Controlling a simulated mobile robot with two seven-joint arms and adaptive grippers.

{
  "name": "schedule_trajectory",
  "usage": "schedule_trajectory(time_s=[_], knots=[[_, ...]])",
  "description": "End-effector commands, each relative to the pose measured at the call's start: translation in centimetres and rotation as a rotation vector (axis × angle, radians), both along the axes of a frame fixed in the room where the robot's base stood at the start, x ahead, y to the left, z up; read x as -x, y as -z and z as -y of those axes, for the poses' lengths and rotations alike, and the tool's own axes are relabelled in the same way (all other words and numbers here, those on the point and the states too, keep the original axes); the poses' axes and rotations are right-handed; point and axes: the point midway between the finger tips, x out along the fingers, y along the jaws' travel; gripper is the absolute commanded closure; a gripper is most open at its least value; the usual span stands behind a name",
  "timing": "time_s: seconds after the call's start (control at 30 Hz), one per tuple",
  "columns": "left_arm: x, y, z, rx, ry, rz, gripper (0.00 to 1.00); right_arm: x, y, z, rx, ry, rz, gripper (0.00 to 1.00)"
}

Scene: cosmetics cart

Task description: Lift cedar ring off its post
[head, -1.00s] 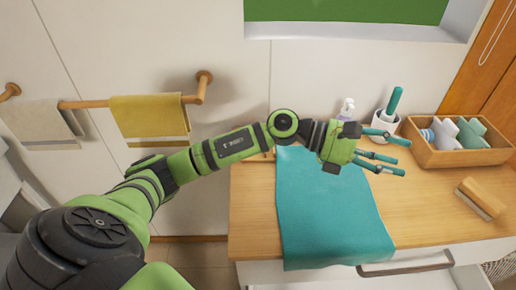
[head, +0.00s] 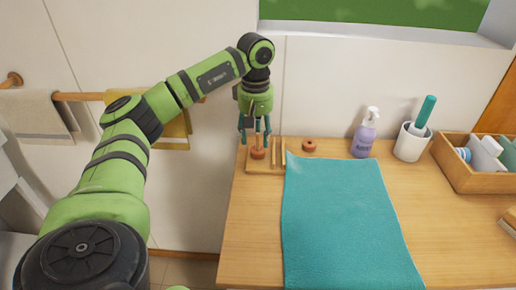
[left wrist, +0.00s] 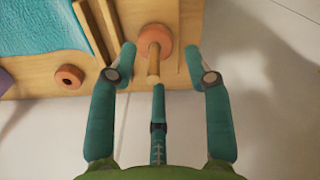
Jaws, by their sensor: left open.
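A reddish cedar ring (head: 258,153) sits low around a wooden post (left wrist: 154,72) on a small wooden stand (head: 264,169) at the table's back left. It also shows in the left wrist view (left wrist: 155,40). A second reddish ring (head: 309,146) lies flat on the table to the right of the stand; the left wrist view shows it too (left wrist: 69,77). My left gripper (head: 255,134) points down over the post. Its green fingers are open around the post, apart from the ring, and hold nothing. My right gripper is out of view.
A teal cloth (head: 345,220) covers the middle of the table (head: 430,215). A purple pump bottle (head: 366,135), a white cup (head: 410,142) with a green-handled tool and a wooden box (head: 470,178) are right.

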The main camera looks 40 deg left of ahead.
Motion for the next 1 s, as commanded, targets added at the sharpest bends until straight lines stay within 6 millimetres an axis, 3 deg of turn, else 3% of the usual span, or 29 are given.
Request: schedule_trajectory(time_s=[0.23,0.53,0.6,0.63,1.0], knots=[[0.1,3.5,0.6,0.0,0.0,-0.001,0.5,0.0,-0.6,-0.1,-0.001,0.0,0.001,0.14],[0.0,4.0,0.6,0.001,0.001,0.0,0.5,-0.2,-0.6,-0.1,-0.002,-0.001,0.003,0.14],[0.0,4.0,0.6,0.002,0.001,0.001,0.75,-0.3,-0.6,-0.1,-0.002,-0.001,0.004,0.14],[0.0,4.0,0.6,0.002,0.001,0.001,0.78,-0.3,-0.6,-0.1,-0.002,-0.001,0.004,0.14],[0.0,3.9,0.6,0.002,0.001,0.001,0.78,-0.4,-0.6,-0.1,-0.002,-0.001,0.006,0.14]])
